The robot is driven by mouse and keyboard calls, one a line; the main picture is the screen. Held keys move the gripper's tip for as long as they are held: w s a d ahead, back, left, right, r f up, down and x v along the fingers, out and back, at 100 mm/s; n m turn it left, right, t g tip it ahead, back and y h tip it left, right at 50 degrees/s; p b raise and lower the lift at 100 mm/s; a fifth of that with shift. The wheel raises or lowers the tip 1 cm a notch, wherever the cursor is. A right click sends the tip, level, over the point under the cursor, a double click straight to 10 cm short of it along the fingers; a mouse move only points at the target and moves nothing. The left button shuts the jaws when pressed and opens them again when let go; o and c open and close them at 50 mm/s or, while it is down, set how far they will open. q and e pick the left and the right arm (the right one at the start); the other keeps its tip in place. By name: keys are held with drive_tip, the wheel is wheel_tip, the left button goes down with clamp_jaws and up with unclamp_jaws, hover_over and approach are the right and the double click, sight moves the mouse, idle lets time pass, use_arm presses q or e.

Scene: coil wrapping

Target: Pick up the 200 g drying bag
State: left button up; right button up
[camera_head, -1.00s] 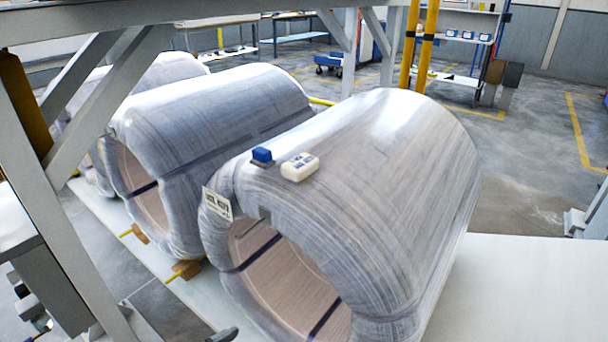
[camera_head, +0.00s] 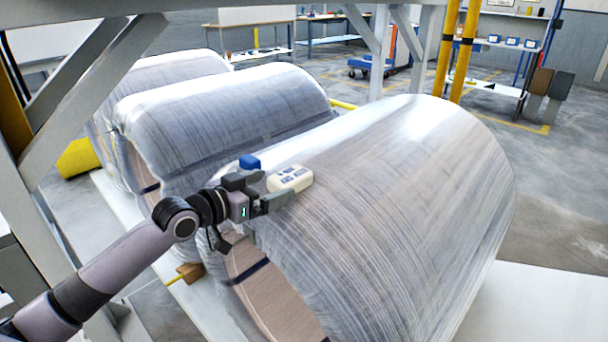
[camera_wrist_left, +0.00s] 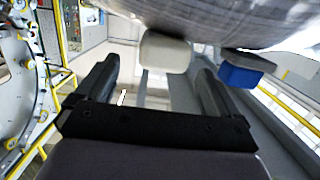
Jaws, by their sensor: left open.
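The cream-white drying bag (camera_head: 290,178), with dark printing, lies on top of the front wrapped coil (camera_head: 400,190), near its left end. My left gripper (camera_head: 270,189) reaches in from the left with its fingers at the near side of the bag. In the left wrist view the bag (camera_wrist_left: 165,50) shows ahead of and between the two spread fingers. The gripper is open and holds nothing. Whether a finger touches the bag I cannot tell. My right gripper is not in view.
A blue block (camera_head: 250,162) sits just behind my left gripper, and it also shows in the left wrist view (camera_wrist_left: 240,76). More wrapped coils (camera_head: 225,110) stand behind. A grey frame beam (camera_head: 85,85) slants at the left, and yellow posts (camera_head: 455,50) rise beyond the coil.

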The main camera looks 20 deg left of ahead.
sight(290, 174)
use_arm(q)
drive_tip(key=shift+w+d, duration=0.25)
drive_tip(key=shift+w, duration=0.45)
drive_tip(key=shift+x, duration=2.8)
drive_tip(key=shift+a+f, duration=0.1)
drive_tip(key=c, duration=1.2)
